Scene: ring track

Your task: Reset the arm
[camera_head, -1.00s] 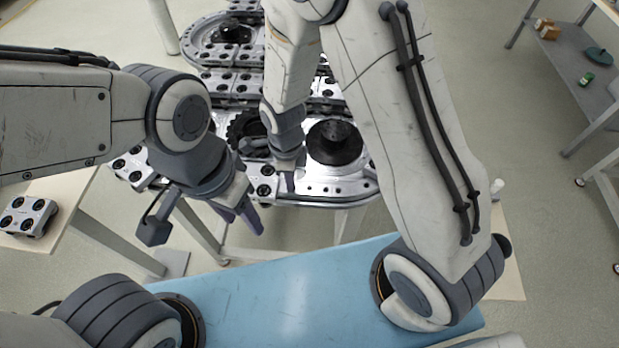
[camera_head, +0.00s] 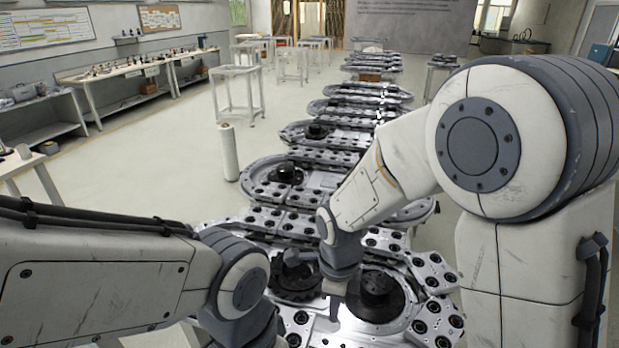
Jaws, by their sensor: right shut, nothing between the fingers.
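My right arm (camera_head: 508,140) rises at the right and bends down toward the middle. Its gripper (camera_head: 336,304) points down, small and partly hidden by its own wrist, shut and empty. It is over the near end of the ring track, between two dark round hubs. My left arm (camera_head: 95,260) comes in from the left edge and bends down at the bottom. Its gripper is below the picture edge. The ring track (camera_head: 265,215) is a chain of silver oval loops with dark-holed blocks. One dark hub (camera_head: 376,292) is right of the right gripper.
More track loops (camera_head: 362,108) run away into the background. A white cylinder (camera_head: 228,152) stands on the floor left of the track. White tables (camera_head: 238,88) stand farther back, and a long bench (camera_head: 140,68) lines the left wall. The floor at left is open.

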